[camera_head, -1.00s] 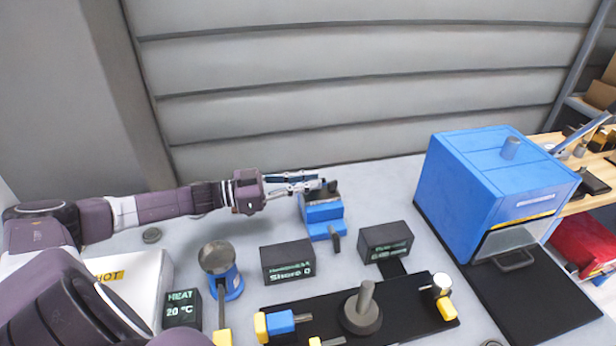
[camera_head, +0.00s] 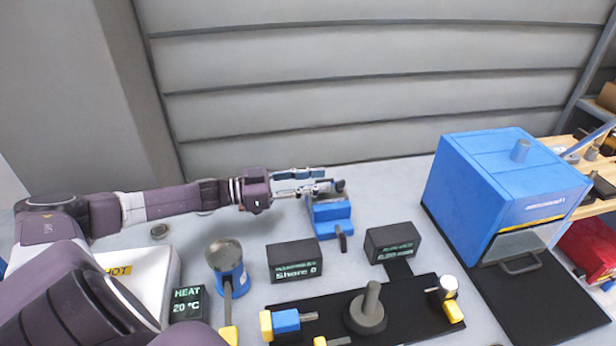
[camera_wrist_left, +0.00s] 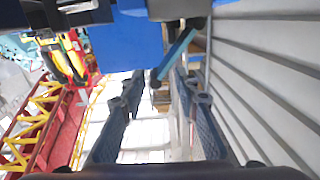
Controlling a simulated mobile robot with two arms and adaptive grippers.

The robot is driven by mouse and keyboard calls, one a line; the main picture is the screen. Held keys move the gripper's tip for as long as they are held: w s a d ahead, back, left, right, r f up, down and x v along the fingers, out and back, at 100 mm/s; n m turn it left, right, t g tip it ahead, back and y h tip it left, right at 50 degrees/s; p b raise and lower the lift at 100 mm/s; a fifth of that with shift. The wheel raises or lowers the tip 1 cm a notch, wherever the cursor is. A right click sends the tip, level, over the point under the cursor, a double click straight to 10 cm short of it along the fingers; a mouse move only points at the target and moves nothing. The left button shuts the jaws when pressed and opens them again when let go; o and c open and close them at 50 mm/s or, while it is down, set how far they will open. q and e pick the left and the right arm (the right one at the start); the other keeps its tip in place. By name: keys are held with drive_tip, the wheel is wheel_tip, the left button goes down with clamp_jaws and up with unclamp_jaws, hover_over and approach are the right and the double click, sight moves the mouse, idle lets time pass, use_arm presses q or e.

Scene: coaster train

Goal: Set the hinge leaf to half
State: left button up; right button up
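A blue fixture (camera_head: 330,216) with dark parts on top stands on the table near the back wall. My left gripper (camera_head: 318,180) reaches it from the left, with its fingers apart at the fixture's upper back. In the left wrist view the blue fixture (camera_wrist_left: 128,42) fills the top. A narrow teal bar, which looks like the hinge leaf (camera_wrist_left: 178,52), slants down from it. Its lower end lies close to the open fingertips (camera_wrist_left: 158,85). I cannot tell whether a finger touches it. In the head view the leaf is mostly hidden by the fingers. My right gripper is not in view.
Two dark display boxes (camera_head: 295,262) (camera_head: 391,243) and a black board (camera_head: 410,306) with a grey peg stand in front. A blue cup-shaped device (camera_head: 228,275) is at left. A blue oven-like box (camera_head: 490,200) stands right. The ribbed wall is close behind the fixture.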

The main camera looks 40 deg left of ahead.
use_arm(q)
drive_tip(key=v, duration=1.2)
idle(0.4)
